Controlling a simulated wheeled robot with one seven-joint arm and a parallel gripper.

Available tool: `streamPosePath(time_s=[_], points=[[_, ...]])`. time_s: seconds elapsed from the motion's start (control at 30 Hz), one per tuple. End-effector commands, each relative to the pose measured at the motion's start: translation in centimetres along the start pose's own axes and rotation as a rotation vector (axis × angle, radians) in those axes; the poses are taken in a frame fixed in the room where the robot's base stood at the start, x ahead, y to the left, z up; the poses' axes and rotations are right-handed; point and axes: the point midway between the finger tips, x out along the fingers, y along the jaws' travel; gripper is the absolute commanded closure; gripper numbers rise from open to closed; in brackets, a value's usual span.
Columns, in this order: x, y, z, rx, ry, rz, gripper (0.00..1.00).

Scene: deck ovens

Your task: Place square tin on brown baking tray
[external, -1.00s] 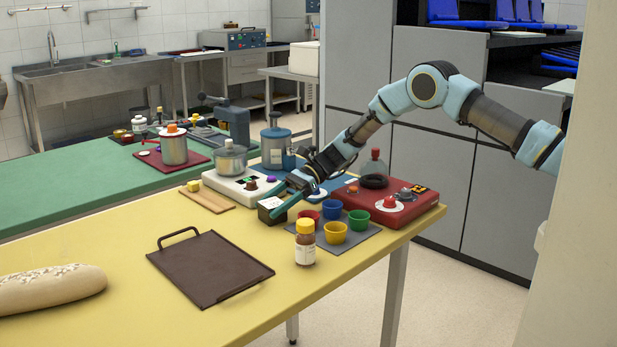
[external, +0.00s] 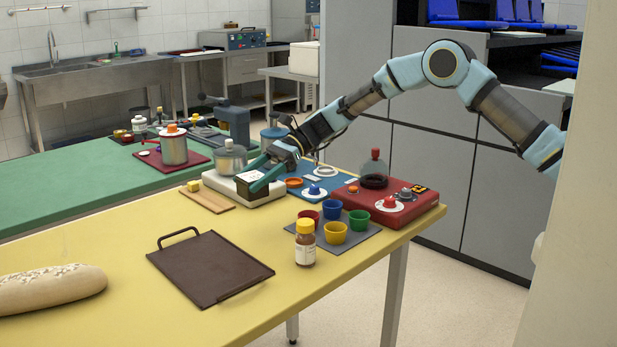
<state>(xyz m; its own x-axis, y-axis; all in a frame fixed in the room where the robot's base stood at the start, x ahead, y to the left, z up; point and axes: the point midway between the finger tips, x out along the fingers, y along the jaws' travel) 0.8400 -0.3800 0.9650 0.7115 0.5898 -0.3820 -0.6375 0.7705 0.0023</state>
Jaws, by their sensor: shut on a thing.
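The square tin (external: 247,177), small with a pale top and dark side, is between the teal fingers of my gripper (external: 258,179). My gripper is shut on it. In the picture the tin overlaps the white scale-like device; whether it touches that device I cannot tell. The fingers hide part of the tin. The brown baking tray (external: 210,268) lies flat and empty on the yellow table, nearer the camera, below and left of the gripper in the picture. It has a raised handle at its far left end and another at its near right end.
Red, blue, yellow and green cups stand on a grey mat (external: 366,239). A brown jar with a yellow lid (external: 305,243) stands right of the tray. A small wooden board (external: 208,200) lies behind it, and a loaf (external: 50,289) lies to the left.

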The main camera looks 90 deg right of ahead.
Motion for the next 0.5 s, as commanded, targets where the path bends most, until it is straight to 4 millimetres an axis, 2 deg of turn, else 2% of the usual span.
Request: streamPosePath(time_s=[0.03, 0.2, 0.3, 0.4, 0.5], points=[[2.1, 1.2, 0.8, -0.007, -0.002, 0.018, 0.95], [7.5, 4.7, 3.3, -0.024, -0.002, 0.056, 0.95], [9.7, 6.4, 4.4, -0.031, -0.001, 0.073, 0.95], [11.0, 7.4, 5.1, -0.036, 0.000, 0.082, 0.95], [11.8, 7.9, 4.7, -0.036, 0.001, 0.086, 0.95]])
